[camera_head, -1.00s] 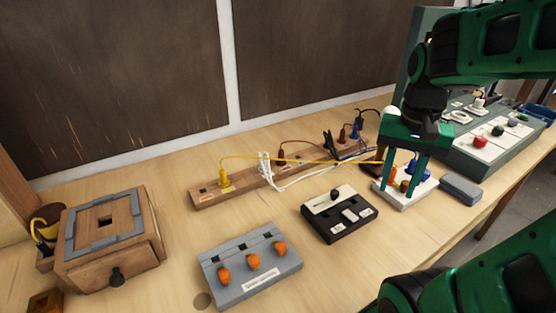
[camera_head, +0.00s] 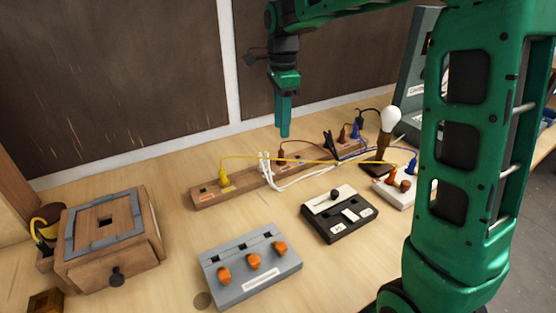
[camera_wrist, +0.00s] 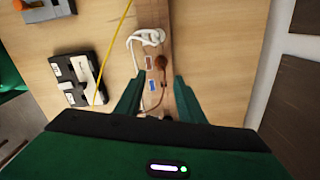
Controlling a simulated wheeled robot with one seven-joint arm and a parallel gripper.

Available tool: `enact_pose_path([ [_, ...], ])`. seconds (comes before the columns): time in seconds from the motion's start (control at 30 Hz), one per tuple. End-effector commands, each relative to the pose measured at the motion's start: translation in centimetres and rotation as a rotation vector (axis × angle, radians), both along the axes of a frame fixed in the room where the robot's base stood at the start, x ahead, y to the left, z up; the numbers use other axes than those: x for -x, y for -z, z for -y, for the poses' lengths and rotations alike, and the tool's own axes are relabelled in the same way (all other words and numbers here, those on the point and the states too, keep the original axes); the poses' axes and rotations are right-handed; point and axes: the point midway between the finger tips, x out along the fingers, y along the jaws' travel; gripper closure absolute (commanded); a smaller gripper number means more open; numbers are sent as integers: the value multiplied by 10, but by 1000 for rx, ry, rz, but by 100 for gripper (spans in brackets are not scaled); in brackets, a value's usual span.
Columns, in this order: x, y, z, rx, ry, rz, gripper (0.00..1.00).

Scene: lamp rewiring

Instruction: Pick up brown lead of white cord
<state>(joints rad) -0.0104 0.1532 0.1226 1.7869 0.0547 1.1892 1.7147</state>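A brown lead with a brown plug end (camera_head: 281,155) stands on the wooden strip (camera_head: 208,197), beside the coiled white cord (camera_head: 266,172). In the wrist view the brown plug (camera_wrist: 160,62) lies just ahead of the fingertips, with its thin brown wire running back between the fingers. The white cord's coil (camera_wrist: 147,38) is to its upper left. My gripper (camera_head: 285,134) points down above the strip and appears above the brown plug. In the wrist view my gripper (camera_wrist: 159,80) has its fingers apart with nothing clamped between them. How the brown lead joins the white cord is unclear.
A yellow cable (camera_head: 290,159) stretches over the strip toward the white socket block (camera_head: 394,193). A black clip (camera_head: 329,145) and a light bulb (camera_head: 390,119) stand to the right. A black switch box (camera_head: 340,216) and grey box (camera_head: 250,265) are in front.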

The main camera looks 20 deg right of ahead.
Motion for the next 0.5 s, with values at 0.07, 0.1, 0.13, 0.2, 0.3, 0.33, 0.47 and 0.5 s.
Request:
enact_pose_path([
  [0.07, 0, 11, -1, 0, 3, -4, 65],
  [0.1, 0, 17, -1, 0, 3, -4, 65],
  [0.13, 1, 22, -1, 0, 3, -5, 65],
  [0.2, 0, 32, -1, 0, 3, -3, 65],
  [0.3, 0, 44, 0, 0, 3, -3, 65],
  [0.33, 0, 46, 0, 0, 3, -3, 65],
  [0.47, 0, 53, 0, 0, 3, -2, 65],
  [0.5, 0, 56, 0, 0, 3, -2, 65],
])
